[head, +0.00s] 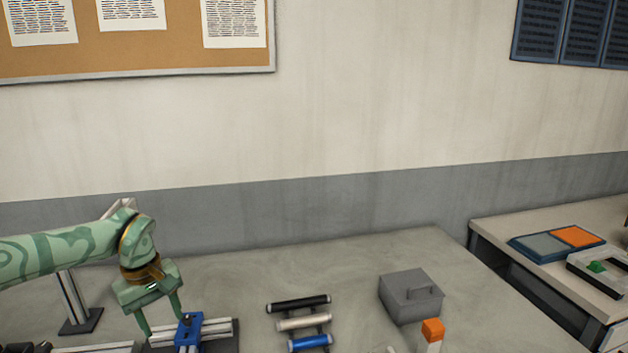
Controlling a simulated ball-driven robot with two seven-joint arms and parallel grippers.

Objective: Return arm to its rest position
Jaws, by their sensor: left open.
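My left arm comes in from the left, patterned green. Its left gripper (162,322) points down at the left part of the table (240,280). Its two fingers are apart, and nothing shows held between them. A blue block (188,331) on a grey metal rail fixture (215,327) is close beside the right finger. I cannot tell whether the finger touches it. My right gripper is not in view.
A rack holds black (298,304), cream (303,322) and blue (310,342) rollers. A grey lidded box (410,296) and an orange-topped white block (432,330) stand right. A metal post (75,302) stands left. A side table (545,275) is far right. The table's back middle is clear.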

